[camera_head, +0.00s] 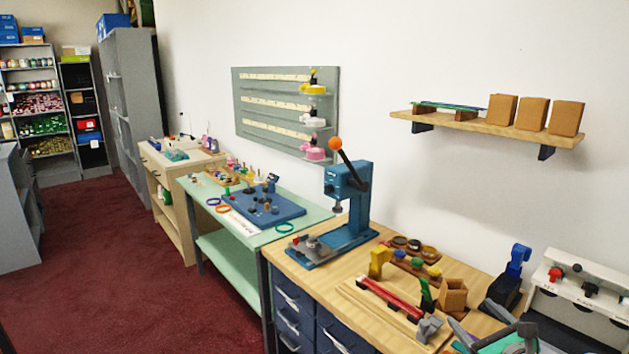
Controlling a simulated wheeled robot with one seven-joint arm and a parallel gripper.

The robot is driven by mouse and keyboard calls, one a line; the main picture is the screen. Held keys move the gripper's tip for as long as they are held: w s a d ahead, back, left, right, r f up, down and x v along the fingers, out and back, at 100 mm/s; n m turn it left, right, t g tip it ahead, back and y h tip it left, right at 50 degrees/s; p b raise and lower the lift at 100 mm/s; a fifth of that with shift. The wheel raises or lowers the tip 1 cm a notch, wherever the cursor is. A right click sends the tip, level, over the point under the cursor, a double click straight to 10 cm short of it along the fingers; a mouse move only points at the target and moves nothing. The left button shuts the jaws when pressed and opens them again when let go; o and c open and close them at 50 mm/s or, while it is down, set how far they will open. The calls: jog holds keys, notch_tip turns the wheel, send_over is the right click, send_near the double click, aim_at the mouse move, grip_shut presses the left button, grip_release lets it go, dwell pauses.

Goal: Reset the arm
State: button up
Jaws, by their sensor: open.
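Neither my arm nor my gripper can be made out in the head view. The task names no object. The wooden bench (292,262) at the front right holds a blue lever press (348,200) with an orange knob. Before it lie a long red tool on a wooden board (370,300), a yellow block-like piece (378,262), a small open wooden box (453,296) and a row of round pots (415,266). A grey and teal item (505,341) is cut off at the bottom edge, and I cannot tell what it is.
A mint-green table (228,250) with a blue board (262,209) stands behind the bench. A wall shelf (470,123) holds brown blocks. A grey wall panel (286,82) hangs left of it. Tall shelves (128,100) stand at the back left. Red carpet (110,270) lies clear at left.

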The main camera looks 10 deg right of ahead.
jog(key=w+a+f+n+g+y, duration=0.1)
jog(key=a+n, duration=0.1)
jog(key=a, duration=0.1)
jog(key=w+a+f+n+g+y, duration=0.1)
jog(key=a+n, duration=0.2)
jog(key=w+a+f+n+y, duration=0.1)
jog(key=w+a+n, duration=0.1)
jog(key=a+n, duration=0.1)
jog(key=shift+w+a+f+g, duration=0.15)
jog(key=shift+a+g, duration=0.25)
jog(key=shift+a, duration=0.2)
jog(key=a+f+n+g+y, duration=0.1)
jog(key=a+f+n+g, duration=0.2)
jog(key=a+n, duration=0.55)
jog(key=s+a+n+g+h, duration=0.1)
jog(key=s+a+n+g, duration=0.5)
jog(key=s+a+n, duration=0.6)
jog(key=n+p, duration=0.1)
jog(key=n, duration=0.3)
jog(key=shift+a+r+h, duration=0.3)
jog(key=shift+r+h, duration=0.05)
jog(key=shift+h, duration=0.05)
